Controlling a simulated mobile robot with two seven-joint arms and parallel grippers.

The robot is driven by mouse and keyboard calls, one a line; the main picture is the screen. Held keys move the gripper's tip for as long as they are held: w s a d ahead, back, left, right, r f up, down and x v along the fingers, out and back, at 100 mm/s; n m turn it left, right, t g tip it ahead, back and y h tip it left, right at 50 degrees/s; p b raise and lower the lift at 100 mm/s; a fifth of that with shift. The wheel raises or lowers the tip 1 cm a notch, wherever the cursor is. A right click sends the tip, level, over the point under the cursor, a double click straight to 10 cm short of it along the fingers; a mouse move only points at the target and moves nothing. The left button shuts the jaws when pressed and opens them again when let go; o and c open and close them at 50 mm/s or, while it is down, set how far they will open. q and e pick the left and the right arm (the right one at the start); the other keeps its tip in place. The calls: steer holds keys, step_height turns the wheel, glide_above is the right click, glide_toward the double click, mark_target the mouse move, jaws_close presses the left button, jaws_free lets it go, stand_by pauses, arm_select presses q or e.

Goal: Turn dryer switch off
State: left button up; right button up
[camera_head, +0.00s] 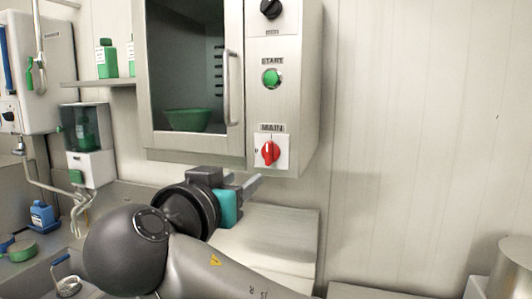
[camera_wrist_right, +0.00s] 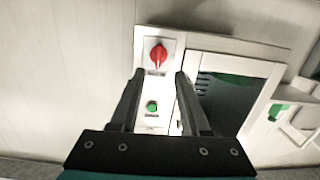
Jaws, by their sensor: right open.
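The dryer (camera_head: 314,70) is a steel cabinet on the wall with a control panel on its right side. Its red MAIN switch (camera_head: 270,152) sits low on the panel, with the handle roughly upright. My right gripper (camera_head: 246,181) is below the panel, slightly left of the switch, with its fingers apart and empty. In the right wrist view, which is upside down, the red switch (camera_wrist_right: 158,54) shows beyond and between the open fingertips (camera_wrist_right: 158,75), apart from them. My left gripper is out of view.
Above the switch are a green START button (camera_head: 271,78) and a black knob (camera_head: 271,8). The door handle (camera_head: 232,88) stands out left of the panel. A green bowl (camera_head: 187,120) is inside. A steel surface (camera_head: 275,235) lies below. The wall at right is bare.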

step_height(320, 180, up, 2)
steer(key=r+t, duration=0.1)
steer(key=p, duration=0.6)
glide_toward(267, 146)
steer(key=shift+m+h, duration=0.3)
steer(key=x, duration=0.8)
steer(key=shift+w+a+r, duration=0.1)
steer(key=shift+w+d, duration=0.2)
steer(key=shift+w, duration=0.4)
jaws_close()
